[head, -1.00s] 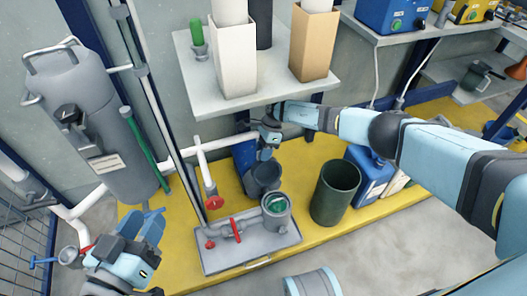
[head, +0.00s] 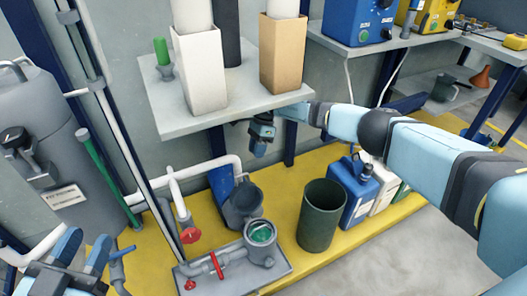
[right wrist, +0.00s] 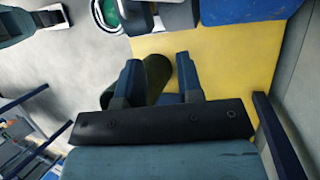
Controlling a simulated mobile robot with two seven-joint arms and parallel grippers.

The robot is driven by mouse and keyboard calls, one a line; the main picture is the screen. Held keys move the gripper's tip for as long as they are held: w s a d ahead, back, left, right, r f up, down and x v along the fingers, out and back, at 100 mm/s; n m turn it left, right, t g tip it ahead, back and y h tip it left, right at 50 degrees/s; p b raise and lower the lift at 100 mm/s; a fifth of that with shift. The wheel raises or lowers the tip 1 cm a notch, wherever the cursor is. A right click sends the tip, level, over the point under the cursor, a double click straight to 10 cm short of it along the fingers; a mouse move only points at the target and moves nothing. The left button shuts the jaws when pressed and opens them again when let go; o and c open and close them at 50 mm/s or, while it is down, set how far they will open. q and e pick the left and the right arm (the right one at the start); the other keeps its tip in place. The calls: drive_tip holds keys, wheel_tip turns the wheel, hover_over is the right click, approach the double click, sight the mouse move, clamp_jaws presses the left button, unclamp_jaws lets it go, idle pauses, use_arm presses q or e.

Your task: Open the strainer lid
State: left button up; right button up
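The strainer (head: 261,236) is a grey upright cylinder on a grey tray (head: 275,275), with pipework and red handles to its left. Its top shows a round rim with green inside; it also shows at the top of the right wrist view (right wrist: 106,14). A dark grey rounded piece (head: 243,203) stands just behind it; I cannot tell whether this is the lid. My right gripper (head: 261,150) is open and empty, above and behind the strainer, under the shelf edge. Its parted fingers (right wrist: 158,75) show in the wrist view. My left gripper (head: 85,245) is open and empty at lower left.
A dark green bin (head: 320,215) and a blue canister (head: 355,190) stand right of the strainer on the yellow floor strip. A shelf (head: 205,118) with tall boxes overhangs the right gripper. A vertical pipe, a white pipe and a grey tank (head: 50,130) are at left.

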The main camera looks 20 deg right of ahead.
drive_tip(key=shift+w+d, duration=0.65)
drive_tip(key=shift+d, duration=0.3)
drive_tip(key=shift+w+d, duration=0.6)
drive_tip(key=shift+d, duration=0.3)
